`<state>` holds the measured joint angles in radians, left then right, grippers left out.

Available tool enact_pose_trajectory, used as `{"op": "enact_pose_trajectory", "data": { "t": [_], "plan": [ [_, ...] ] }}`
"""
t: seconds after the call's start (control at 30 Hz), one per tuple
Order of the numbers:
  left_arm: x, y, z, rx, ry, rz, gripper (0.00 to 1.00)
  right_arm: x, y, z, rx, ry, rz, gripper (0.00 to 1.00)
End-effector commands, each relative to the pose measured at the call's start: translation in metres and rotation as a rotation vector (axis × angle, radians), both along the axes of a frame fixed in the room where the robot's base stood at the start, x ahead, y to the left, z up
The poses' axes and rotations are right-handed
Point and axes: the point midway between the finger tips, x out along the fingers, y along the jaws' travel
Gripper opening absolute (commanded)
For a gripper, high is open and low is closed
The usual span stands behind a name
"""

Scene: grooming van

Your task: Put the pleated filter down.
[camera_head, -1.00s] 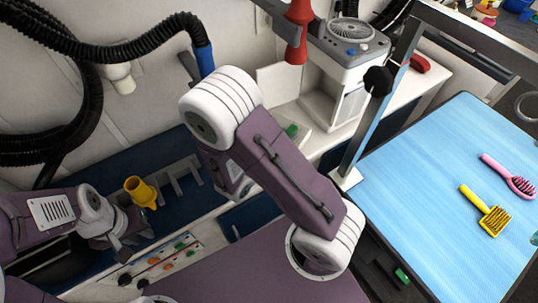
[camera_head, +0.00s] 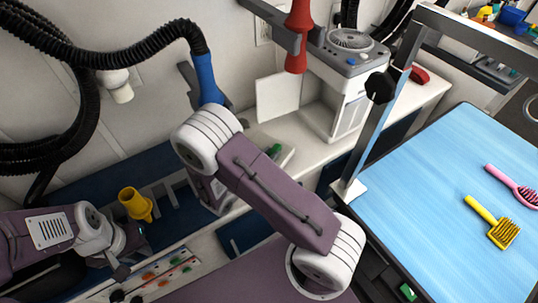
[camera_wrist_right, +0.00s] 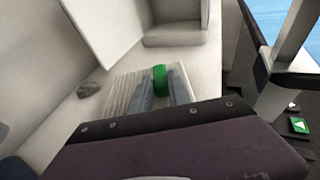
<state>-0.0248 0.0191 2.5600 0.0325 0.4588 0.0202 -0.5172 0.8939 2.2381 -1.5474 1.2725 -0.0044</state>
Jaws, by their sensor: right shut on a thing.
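The pleated filter (camera_wrist_right: 125,95) is a pale ribbed slab with a green tab (camera_wrist_right: 160,80), seen in the right wrist view. My right gripper (camera_wrist_right: 165,88) is shut on its green tab. The filter is over the white counter (camera_wrist_right: 75,112); I cannot tell whether it touches it.
A white and grey machine (camera_head: 345,75) stands on the counter behind the filter, with a white panel (camera_head: 278,97) beside it. A small grey lump (camera_wrist_right: 88,89) lies left of the filter. A metal post (camera_head: 375,130) and blue grooming table (camera_head: 440,190) are to the right.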

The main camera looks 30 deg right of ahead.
Motion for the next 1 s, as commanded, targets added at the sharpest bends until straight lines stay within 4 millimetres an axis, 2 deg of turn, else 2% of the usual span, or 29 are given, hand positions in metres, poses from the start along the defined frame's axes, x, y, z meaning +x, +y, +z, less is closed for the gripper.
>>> {"op": "enact_pose_trajectory", "data": {
  "t": [0.1,0.13,0.2,0.47,0.57,0.67,1.0],
  "plan": [
    [0.0,0.0,-0.004,0.0,0.0,0.0,0.23,0.0,0.0,-0.004,0.0,0.0,0.0,0.0],
    [0.0,0.0,-0.003,0.0,0.0,0.0,0.23,0.0,0.0,-0.004,0.0,0.0,0.0,0.27],
    [0.0,0.0,-0.002,0.0,0.0,0.0,0.23,0.0,0.0,-0.003,0.0,0.0,0.0,0.43],
    [0.0,0.0,-0.002,0.0,0.0,0.0,0.23,0.0,0.0,-0.003,0.0,0.0,0.0,0.43],
    [0.0,0.0,0.003,0.0,0.0,0.0,0.23,0.0,0.0,0.004,0.0,0.0,0.0,0.43],
    [0.0,0.0,0.002,0.0,0.0,0.0,0.23,-0.006,0.013,0.005,0.0,0.0,0.005,0.43],
    [0.0,0.0,0.009,0.0,0.0,0.0,0.23,-0.043,0.082,0.03,0.002,-0.001,0.006,0.43]
  ]
}}
